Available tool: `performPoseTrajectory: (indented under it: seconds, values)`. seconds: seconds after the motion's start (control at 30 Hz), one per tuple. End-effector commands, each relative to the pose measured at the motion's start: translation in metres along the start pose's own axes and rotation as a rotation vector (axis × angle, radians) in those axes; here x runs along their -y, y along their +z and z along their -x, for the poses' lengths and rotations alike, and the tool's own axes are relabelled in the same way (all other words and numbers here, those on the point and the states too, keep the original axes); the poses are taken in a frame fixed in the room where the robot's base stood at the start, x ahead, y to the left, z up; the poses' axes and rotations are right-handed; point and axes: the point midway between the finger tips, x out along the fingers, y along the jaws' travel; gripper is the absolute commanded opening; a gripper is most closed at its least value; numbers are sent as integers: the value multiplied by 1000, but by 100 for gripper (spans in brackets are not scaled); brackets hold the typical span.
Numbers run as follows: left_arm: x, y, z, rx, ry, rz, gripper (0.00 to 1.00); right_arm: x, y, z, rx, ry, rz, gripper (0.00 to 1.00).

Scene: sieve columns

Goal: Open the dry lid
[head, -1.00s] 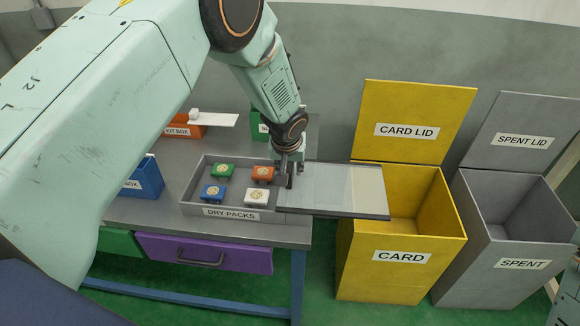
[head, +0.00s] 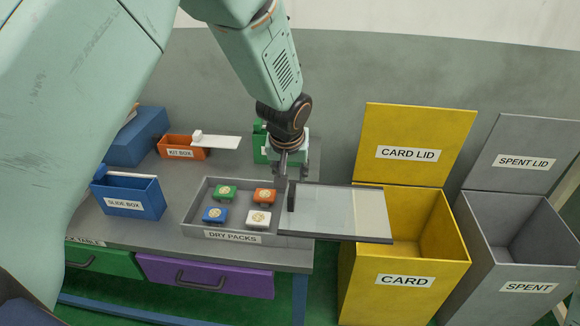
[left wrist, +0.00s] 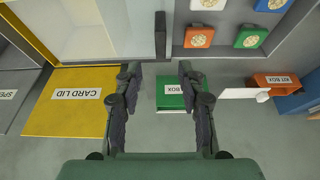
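The dry lid (head: 340,211) is a clear, dark-edged sliding panel. It is slid to the right off the grey DRY PACKS tray (head: 262,240) and juts past the table edge toward the yellow bin. Its dark upright handle (head: 291,197) stands near its left end; it also shows in the left wrist view (left wrist: 160,36). The tray is uncovered and shows green, orange, blue and white packs. My left gripper (left wrist: 160,72) is open and empty, with the handle beyond its fingertips and apart from them. My right gripper is not in view.
The yellow CARD bin (head: 405,285) and grey SPENT bin (head: 515,285) stand open at right, lids raised. A blue slide box (head: 130,200), an orange kit box (head: 180,153) and a green box (left wrist: 172,93) sit around the tray. A purple drawer (head: 205,275) is below.

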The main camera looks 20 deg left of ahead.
Motion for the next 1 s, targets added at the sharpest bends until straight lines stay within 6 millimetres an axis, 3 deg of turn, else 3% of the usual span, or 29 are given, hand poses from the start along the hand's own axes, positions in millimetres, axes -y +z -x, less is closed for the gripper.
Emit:
performPoseTrajectory:
  seconds: [0.2,0.7,0.87,0.93,1.0]
  values:
    - [0,0,18,1,-1,-1,40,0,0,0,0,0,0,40]
    - [0,0,20,1,0,-4,40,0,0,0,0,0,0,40]
    - [-8,-12,18,-83,42,-76,40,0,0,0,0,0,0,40]
    - [-8,-6,14,-131,68,-121,40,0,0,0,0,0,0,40]
    - [-2,20,-3,-147,89,-162,40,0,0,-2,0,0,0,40]
